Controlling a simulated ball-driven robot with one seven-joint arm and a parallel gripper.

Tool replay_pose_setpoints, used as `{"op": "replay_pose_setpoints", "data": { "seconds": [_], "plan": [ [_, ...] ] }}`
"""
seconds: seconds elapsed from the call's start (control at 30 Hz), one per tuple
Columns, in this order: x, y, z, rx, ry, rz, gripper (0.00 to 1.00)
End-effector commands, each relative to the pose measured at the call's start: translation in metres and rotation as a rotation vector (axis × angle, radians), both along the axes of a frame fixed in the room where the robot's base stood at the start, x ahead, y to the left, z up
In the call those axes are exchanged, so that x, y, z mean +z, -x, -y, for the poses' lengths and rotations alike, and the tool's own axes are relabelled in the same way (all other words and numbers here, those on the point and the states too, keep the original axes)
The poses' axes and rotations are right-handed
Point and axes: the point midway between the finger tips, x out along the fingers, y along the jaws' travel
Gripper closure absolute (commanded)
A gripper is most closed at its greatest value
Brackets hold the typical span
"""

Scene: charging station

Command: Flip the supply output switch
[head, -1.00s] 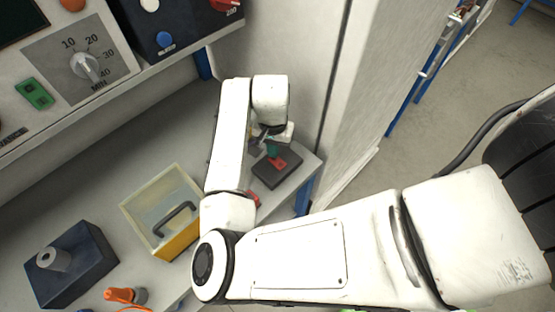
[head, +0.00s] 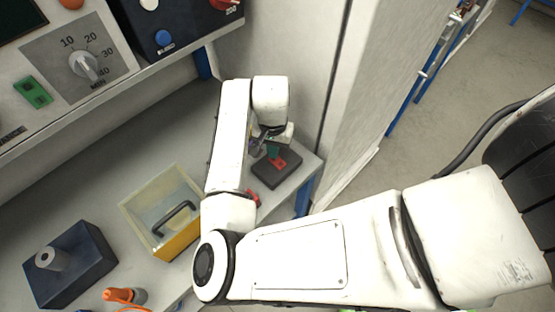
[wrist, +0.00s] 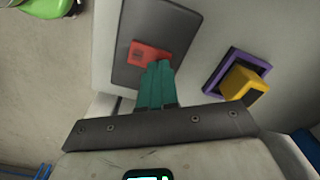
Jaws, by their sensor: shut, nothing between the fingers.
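A dark grey box (head: 277,171) with a red switch (head: 282,161) lies on the right end of the bench. In the wrist view the box (wrist: 152,22) is a dark plate, and the red switch (wrist: 143,52) sits just beyond my fingertips. My gripper (wrist: 160,66) has teal fingers shut together with nothing between them. The tips overlap the switch's right edge in that view; I cannot tell whether they touch it. In the head view my gripper (head: 272,151) is small and partly hidden by my wrist, above the box. A green rocker (head: 33,93) is on the panel at left.
A yellow block on a purple-edged base (wrist: 213,80) stands right of the box in the wrist view. A clear-and-yellow bin (head: 176,246), a blue block with a grey cylinder (head: 90,262) and an orange-capped connector (head: 121,295) are on the bench. A grey wall (head: 312,60) rises behind.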

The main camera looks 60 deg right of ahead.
Motion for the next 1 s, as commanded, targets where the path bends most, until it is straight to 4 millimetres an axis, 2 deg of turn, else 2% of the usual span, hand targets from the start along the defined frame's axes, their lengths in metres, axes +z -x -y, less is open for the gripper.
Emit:
{"op": "replay_pose_setpoints", "data": {
  "seconds": [1.0],
  "plan": [
    [-0.013, 0.0, 0.0, 0.0, -0.001, 0.0, 1.0]
  ]
}}
